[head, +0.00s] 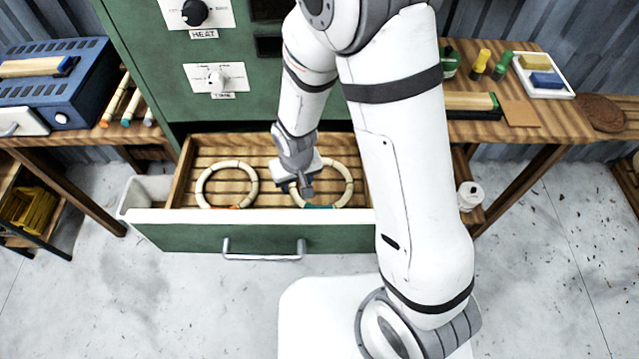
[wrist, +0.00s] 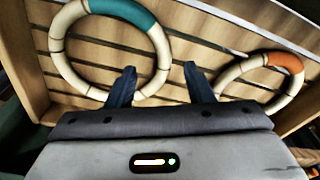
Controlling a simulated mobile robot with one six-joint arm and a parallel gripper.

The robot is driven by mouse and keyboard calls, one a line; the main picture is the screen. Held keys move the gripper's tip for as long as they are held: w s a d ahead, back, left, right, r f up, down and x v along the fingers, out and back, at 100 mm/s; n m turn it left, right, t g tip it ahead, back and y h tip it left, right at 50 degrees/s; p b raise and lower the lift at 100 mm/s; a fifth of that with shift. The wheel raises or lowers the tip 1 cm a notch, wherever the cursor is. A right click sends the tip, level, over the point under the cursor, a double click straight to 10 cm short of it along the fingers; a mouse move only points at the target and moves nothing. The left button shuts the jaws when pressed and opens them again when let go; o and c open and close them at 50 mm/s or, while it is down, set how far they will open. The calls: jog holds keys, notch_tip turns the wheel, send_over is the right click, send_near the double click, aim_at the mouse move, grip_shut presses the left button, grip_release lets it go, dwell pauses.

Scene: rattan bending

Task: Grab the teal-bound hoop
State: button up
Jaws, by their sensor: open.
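The teal-bound hoop (head: 349,185), a pale cane ring with a teal wrap at its front, lies on the slatted floor of the open drawer (head: 180,238), on the right. My gripper (head: 303,190) is over its left side and hides part of it. In the wrist view the hoop (wrist: 57,50) is at upper left, its teal wrap at the top. My gripper (wrist: 162,76) is open there and empty. One fingertip shows inside the ring and the other outside, with the rim between them. I cannot tell the height gap.
A similar hoop with an orange wrap (head: 201,182) lies left in the drawer; it also shows at right in the wrist view (wrist: 285,62). The drawer has wooden side walls and a green front with a metal handle (head: 263,256). A green cabinet (head: 150,60) rises behind.

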aim_at(295, 192)
jog(key=f+b, duration=0.1)
jog(key=f, duration=0.2)
jog(key=w+f+b, duration=0.1)
jog(key=f, duration=0.1)
jog(key=shift+a+f+b, duration=0.3)
jog(key=shift+a+b, duration=0.05)
jog(key=shift+a, duration=0.05)
jog(key=shift+r, duration=0.1)
grip_shut()
